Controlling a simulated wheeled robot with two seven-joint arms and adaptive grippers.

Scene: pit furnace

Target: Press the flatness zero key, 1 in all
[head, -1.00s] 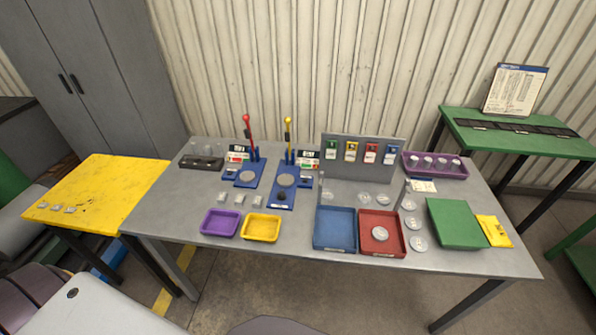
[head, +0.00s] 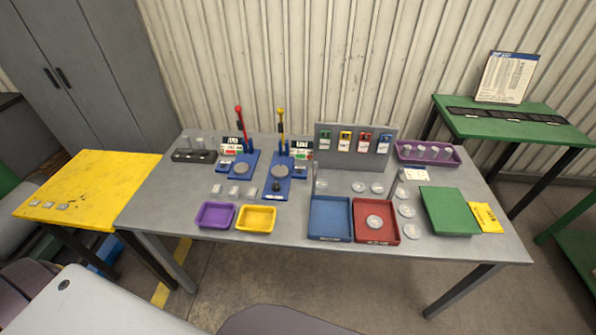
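Two blue gauge stands stand at the left middle of the grey table in the head view. One stand (head: 248,157) has a red-topped lever (head: 239,115) and a round grey plate. The other stand (head: 270,196) has a yellow-topped lever (head: 281,117), a round grey plate and a black knob (head: 276,187) in front. A small display (head: 232,147) is beside the red-lever stand, and another display (head: 301,150) is beside the yellow-lever one. Their lettering and keys are too small to read, so I cannot tell which is the flatness zero key. Neither of my grippers is in view.
Purple (head: 215,223) and yellow (head: 256,226) trays sit before the stands, with small grey blocks behind them. Blue (head: 330,237) and red (head: 376,239) trays, several discs and a green mat (head: 449,211) lie to the right. A tagged grey panel (head: 354,160) stands behind them.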

